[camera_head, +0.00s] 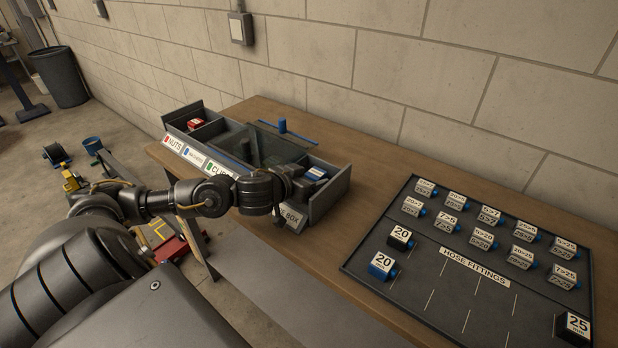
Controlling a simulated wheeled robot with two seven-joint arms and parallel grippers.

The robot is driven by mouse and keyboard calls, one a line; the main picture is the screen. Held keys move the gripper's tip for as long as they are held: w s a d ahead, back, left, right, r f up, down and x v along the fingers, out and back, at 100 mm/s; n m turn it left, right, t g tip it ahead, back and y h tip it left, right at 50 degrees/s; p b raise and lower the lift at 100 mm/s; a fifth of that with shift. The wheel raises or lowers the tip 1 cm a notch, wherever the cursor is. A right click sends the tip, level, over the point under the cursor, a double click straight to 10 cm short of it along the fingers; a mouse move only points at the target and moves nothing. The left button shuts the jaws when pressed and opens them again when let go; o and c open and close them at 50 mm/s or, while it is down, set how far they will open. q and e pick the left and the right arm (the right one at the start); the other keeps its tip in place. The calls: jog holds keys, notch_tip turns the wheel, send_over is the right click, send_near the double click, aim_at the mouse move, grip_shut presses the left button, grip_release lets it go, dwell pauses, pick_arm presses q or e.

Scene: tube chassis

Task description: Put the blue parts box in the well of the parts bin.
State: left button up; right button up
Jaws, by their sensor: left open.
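The parts bin (331,190) is a long grey tray at the back of the wooden bench, with compartments and front labels such as NUTS and CLIPS. The small blue parts box (316,173), with a white marking, shows at the bin's right-hand compartment, just beyond my left gripper. My left gripper (301,188) is open over the bin's front right side, close beside the blue box. My arm hides part of the bin's front and the gripper hides the box's lower part, so I cannot tell how deep it sits or whether they touch. My right gripper is out of view.
A red box (195,124) lies in the bin's left compartment. A dark translucent panel (270,145) and a blue knob (282,126) show at the bin's middle and back. A hose fittings board (450,325) with several labelled blocks fills the right. Bare bench lies between.

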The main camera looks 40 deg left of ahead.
pick_arm(q)
jog(key=shift+r, duration=0.1)
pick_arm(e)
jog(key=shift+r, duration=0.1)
pick_arm(q)
jog(key=shift+s+r, duration=0.1)
jog(key=v, duration=0.6)
jog(key=shift+s, duration=0.15)
jog(key=shift+s+d+r+p, duration=0.2)
jog(key=shift+r+p, duration=0.15)
jog(key=shift+p, duration=0.2)
jog(key=shift+s+r+p, duration=0.1)
jog(key=shift+s+p, duration=0.15)
jog(key=shift+p, duration=0.15)
jog(key=p+v, duration=0.3)
jog(key=p, duration=0.2)
jog(key=shift+s+r, duration=0.2)
jog(key=shift+s, duration=0.15)
jog(key=shift+s+a+p, duration=0.1)
jog(key=shift+s+p, duration=0.2)
jog(key=shift+p, duration=0.05)
jog(key=shift+f, duration=0.1)
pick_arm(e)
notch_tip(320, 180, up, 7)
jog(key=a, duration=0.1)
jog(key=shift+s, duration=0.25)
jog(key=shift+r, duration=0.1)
